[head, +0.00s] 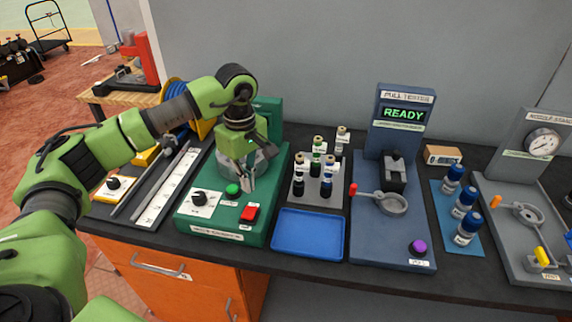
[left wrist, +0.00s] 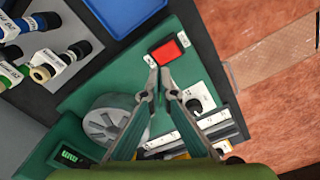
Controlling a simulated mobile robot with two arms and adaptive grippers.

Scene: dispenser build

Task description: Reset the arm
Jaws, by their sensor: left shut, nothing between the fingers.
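My left arm is green and reaches in from the left in the head view. My left gripper (head: 247,183) points down over the green machine (head: 222,230), above its panel and close to its grey round part (head: 232,160). In the left wrist view the fingertips (left wrist: 160,72) are together with nothing between them, near the red button (left wrist: 168,50). The red button (head: 250,213), a green button (head: 233,189) and a black knob (head: 200,198) are on the machine's front panel. Whether the fingers touch the machine is unclear. My right gripper does not show.
A blue tray (head: 308,234) and a rack (head: 300,198) of small bottles stand right of the machine. Beyond are a tester (head: 362,240) reading READY, blue-capped bottles (head: 463,204) and a gauge stand (head: 490,190). A ruler (head: 165,190) lies on the left.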

